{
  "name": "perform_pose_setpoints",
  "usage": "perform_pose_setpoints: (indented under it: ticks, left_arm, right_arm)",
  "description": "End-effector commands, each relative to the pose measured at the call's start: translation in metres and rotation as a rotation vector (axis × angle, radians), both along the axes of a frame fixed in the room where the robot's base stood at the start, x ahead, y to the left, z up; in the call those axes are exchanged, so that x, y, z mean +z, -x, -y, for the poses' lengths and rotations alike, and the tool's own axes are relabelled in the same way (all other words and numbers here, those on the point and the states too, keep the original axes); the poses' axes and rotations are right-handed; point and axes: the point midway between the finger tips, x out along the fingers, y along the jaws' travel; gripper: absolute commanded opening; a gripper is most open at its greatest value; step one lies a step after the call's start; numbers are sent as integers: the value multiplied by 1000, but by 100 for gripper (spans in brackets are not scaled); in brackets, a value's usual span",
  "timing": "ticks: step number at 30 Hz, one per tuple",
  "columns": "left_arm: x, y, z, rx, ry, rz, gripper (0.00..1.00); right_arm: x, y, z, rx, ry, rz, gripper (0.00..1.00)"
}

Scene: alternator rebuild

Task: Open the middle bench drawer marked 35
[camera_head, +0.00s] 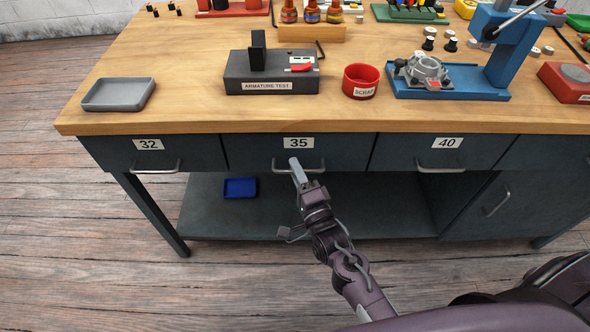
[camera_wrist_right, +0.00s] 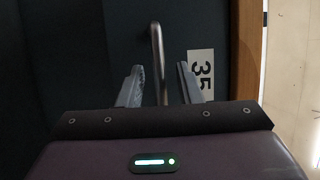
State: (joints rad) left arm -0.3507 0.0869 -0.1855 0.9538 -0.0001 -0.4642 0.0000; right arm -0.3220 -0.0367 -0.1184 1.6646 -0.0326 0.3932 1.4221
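The middle drawer marked 35 (camera_head: 255,152) is shut under the bench top, between the drawers marked 32 and 40. Its bar handle (camera_head: 281,168) is below the white 35 label (camera_head: 298,142). My right gripper (camera_head: 294,161) is at the handle in the head view and hides part of it. In the right wrist view my right gripper (camera_wrist_right: 158,78) is open, and the handle (camera_wrist_right: 158,60) runs between its two fingers with gaps showing on both sides. The 35 label (camera_wrist_right: 200,75) appears sideways beside the right finger. My left gripper is not in view.
Drawer 32 (camera_head: 185,153) and drawer 40 (camera_head: 480,150) are shut on either side. A blue tray (camera_head: 240,188) lies on the lower shelf (camera_head: 210,215). The bench top (camera_head: 200,110) carries an armature test block (camera_head: 272,82) and a red scrap cup (camera_head: 361,81) above the drawer.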

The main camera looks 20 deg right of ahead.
Motion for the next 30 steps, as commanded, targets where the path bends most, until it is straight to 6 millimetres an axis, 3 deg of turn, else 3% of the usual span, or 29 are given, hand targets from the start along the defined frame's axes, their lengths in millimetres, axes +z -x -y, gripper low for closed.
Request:
perform_pose_setpoints:
  ticks: [10,17,30]
  left_arm:
    - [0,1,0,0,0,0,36]
    - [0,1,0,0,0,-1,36]
    - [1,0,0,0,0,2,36]
  right_arm:
    - [1,-5,0,0,1,-1,31]
    - [1,-5,0,0,1,-1,0]
    - [1,-3,-1,0,1,-2,0]
